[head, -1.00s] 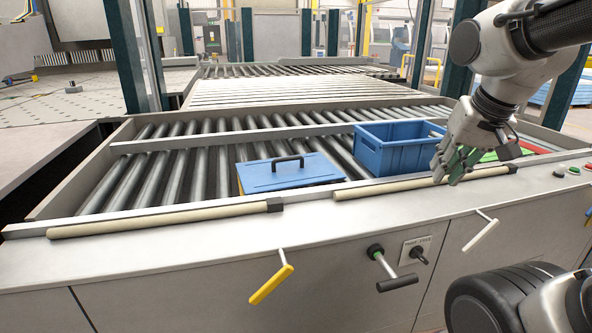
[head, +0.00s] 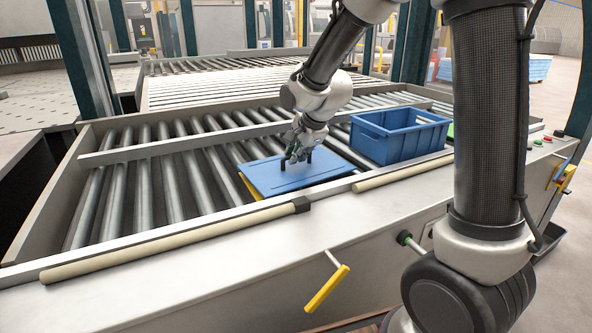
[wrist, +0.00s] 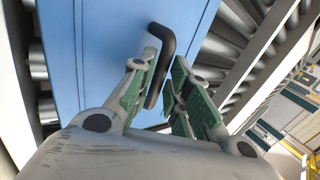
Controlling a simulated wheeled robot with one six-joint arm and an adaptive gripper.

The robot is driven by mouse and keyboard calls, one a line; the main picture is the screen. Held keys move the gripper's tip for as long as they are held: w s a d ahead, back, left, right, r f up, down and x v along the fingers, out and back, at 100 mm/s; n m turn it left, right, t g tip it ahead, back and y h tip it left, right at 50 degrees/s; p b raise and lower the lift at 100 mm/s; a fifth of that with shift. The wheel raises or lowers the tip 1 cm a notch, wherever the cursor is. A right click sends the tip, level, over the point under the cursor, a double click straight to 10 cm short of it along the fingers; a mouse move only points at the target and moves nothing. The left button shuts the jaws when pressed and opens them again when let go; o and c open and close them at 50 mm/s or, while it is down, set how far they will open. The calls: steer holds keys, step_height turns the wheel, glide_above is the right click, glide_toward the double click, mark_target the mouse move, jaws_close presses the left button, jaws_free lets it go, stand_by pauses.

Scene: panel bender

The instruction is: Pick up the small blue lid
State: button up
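The small blue lid (head: 262,180) is a flat plate with a black bar handle. It lies over something yellow on the rollers and also fills much of the upper left of the wrist view (wrist: 95,50). My gripper (head: 293,158) is at the handle, partly hiding it in the head view. In the wrist view, my gripper (wrist: 167,70) has its green-padded fingers apart, with the black handle (wrist: 163,50) between their tips. A gap shows between the fingers, and I cannot tell whether either pad touches the handle.
A blue open crate (head: 400,135) stands on the rollers to the right of the lid. A metal rail (head: 180,143) crosses behind the lid. A beige padded bar (head: 180,240) runs along the front edge. Free rollers (head: 140,190) lie to the left.

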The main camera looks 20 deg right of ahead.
steer(key=shift+x, duration=0.95)
steer(key=shift+c, duration=0.4)
jaws_close()
steer(key=shift+d+r, duration=0.1)
